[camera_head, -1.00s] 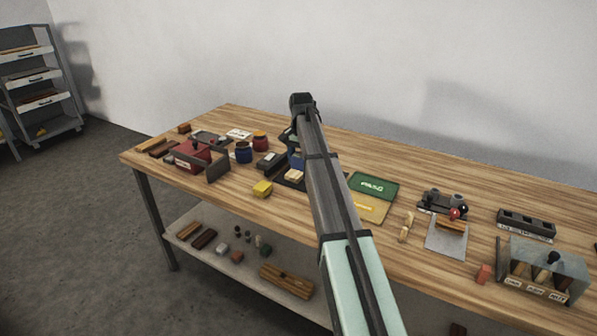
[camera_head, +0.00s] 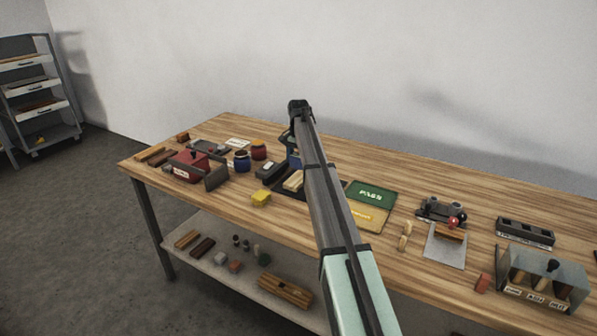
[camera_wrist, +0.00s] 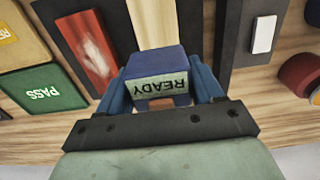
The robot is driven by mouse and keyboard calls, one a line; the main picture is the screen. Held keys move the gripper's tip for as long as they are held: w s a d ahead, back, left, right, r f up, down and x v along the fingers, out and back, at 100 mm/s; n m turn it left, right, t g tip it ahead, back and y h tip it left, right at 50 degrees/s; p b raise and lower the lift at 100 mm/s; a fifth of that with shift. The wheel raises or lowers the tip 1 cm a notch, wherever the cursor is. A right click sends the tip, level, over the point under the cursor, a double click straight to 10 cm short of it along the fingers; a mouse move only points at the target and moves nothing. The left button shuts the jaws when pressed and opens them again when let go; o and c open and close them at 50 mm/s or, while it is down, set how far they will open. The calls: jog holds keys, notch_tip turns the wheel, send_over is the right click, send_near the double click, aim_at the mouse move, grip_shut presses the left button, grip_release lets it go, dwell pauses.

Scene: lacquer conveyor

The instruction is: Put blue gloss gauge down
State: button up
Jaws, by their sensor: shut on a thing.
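The blue gloss gauge (camera_wrist: 158,62), a blue block with a pale "READY" face, sits between the two blue fingers of my gripper (camera_wrist: 160,82) in the wrist view. The gripper is shut on it. In the head view, a little of the blue (camera_head: 293,158) shows beside my arm, which hides most of the gripper and gauge. In the wrist view, the gauge overlaps a dark base and a light wooden block (camera_wrist: 152,18). I cannot tell whether it touches anything below.
A green PASS mat (camera_head: 371,194) and a yellow mat (camera_head: 365,217) lie right of my arm. A dark device with a white label (camera_wrist: 263,34) and a red jar (camera_head: 258,150) stand nearby. A yellow block (camera_head: 261,199) lies near the front edge. Bare wood runs along the back right.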

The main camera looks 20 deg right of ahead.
aim_at(298, 177)
jog(key=shift+f, duration=2.4)
jog(key=o, duration=1.3)
jog(key=shift+f, duration=0.1)
notch_tip(298, 177, up, 12)
jog(key=shift+r, duration=0.15)
